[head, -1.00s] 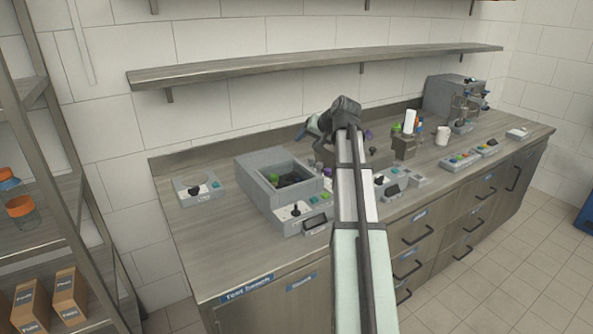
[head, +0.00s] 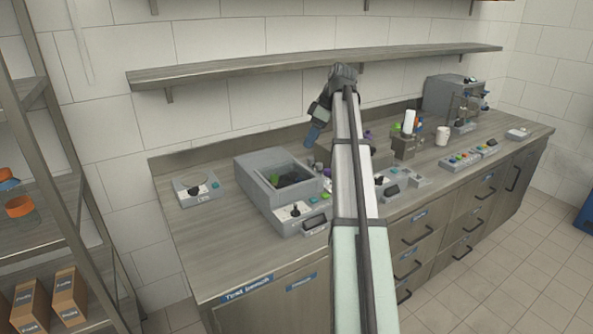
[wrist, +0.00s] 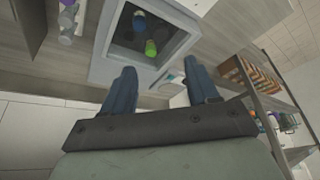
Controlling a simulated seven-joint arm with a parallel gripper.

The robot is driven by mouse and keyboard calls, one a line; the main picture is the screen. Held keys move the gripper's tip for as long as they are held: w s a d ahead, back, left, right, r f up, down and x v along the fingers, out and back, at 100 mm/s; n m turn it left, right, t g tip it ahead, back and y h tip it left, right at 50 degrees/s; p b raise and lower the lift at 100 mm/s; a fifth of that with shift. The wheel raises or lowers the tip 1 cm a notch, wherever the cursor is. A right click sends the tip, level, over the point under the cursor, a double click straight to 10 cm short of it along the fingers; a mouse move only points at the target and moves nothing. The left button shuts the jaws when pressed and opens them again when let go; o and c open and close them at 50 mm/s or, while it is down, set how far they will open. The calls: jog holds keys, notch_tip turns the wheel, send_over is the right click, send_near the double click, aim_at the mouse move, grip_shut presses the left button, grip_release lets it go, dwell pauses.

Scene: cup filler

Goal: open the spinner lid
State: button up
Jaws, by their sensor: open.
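A grey box-shaped machine (head: 252,172), which I take to be the spinner, stands on the left half of the bench. Its square top window is dark, with green and dark items showing in it. I cannot tell whether a clear lid covers it. The box (wrist: 103,66) also shows at the top of the wrist view, with a green piece (wrist: 151,48) inside the dark square. My gripper (head: 312,136) is raised above the bench, behind and right of the box, fingers pointing down. In the wrist view, its two blue fingers (wrist: 162,84) are apart with nothing between them.
A control panel with a black knob (head: 295,211) fronts the box. A small grey unit (head: 197,188) sits at its left. Right of my arm stand a bottle holder (head: 405,147), a white cup (head: 442,136) and a grey machine (head: 446,96). A wall shelf (head: 230,72) runs above.

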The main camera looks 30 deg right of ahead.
aim_at(294, 173)
jog(key=shift+n, duration=0.4)
jog(key=x, duration=1.4)
jog(key=shift+c, duration=0.3)
jog(key=shift+r, duration=0.1)
grip_shut()
